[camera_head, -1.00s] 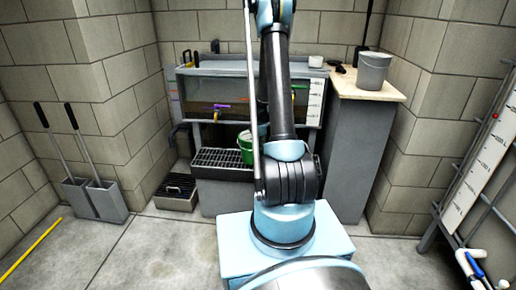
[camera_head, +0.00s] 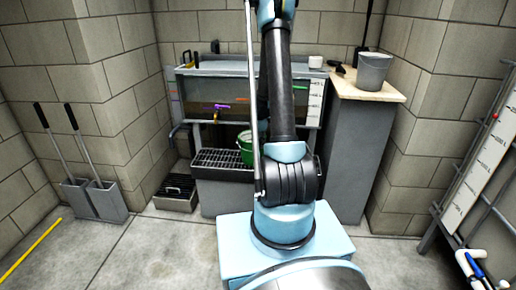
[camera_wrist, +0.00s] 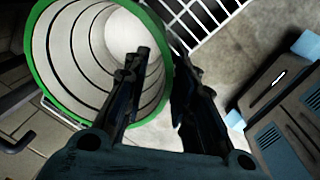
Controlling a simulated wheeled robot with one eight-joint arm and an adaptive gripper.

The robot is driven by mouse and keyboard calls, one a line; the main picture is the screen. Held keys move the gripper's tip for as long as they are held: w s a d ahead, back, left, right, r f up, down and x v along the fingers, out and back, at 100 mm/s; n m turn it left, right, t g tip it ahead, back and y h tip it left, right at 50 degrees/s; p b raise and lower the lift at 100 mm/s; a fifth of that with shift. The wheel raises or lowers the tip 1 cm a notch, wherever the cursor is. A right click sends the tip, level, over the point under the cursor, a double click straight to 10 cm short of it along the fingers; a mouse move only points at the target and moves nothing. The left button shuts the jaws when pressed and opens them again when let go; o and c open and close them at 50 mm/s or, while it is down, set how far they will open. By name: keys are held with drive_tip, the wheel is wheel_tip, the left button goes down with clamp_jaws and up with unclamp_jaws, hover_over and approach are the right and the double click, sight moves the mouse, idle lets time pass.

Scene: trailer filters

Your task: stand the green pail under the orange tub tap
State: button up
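The green pail (camera_head: 245,150) stands at the right part of the black grate, partly hidden by my arm. In the wrist view the pail (camera_wrist: 42,50) is seen through its mouth, with a green rim and a pale ribbed inside. My gripper (camera_wrist: 165,68) straddles the near right part of the rim: one finger shows over the pail's mouth, the other outside it. The fingers are apart, with a gap visible between them; contact with the wall cannot be told. A wide tub (camera_head: 240,72) with murky contents stands behind. Its purple-handled tap (camera_head: 216,108) shows; no orange tap shows clearly, as my arm covers the tub's middle.
The black grate (camera_head: 212,158) sits before the tub. A grey pail (camera_head: 373,70) stands on a wooden-topped cabinet (camera_head: 350,88) at right. A black slotted box (camera_head: 176,190) and two long-handled pans (camera_head: 95,200) are on the floor at left. A white gauge board (camera_head: 478,165) leans right.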

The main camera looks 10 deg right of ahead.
wheel_tip(320, 180, up, 9)
drive_tip(key=s, duration=0.1)
drive_tip(key=s+a+r+m, duration=0.2)
drive_tip(key=s+r+m, duration=0.3)
drive_tip(key=s+r, duration=0.45)
drive_tip(key=s+a+r+m, duration=0.1)
drive_tip(key=s+m, duration=0.4)
drive_tip(key=s, duration=0.5)
drive_tip(key=s+a+r+m, duration=0.15)
drive_tip(key=s+m, duration=0.25)
drive_tip(key=s, duration=0.6)
drive_tip(key=s+f+m+t, duration=0.1)
drive_tip(key=s+f+m, duration=0.3)
drive_tip(key=s, duration=0.5)
drive_tip(key=shift+s+d+m, duration=0.15)
drive_tip(key=shift+s+m, duration=0.2)
drive_tip(key=shift+m, duration=0.75)
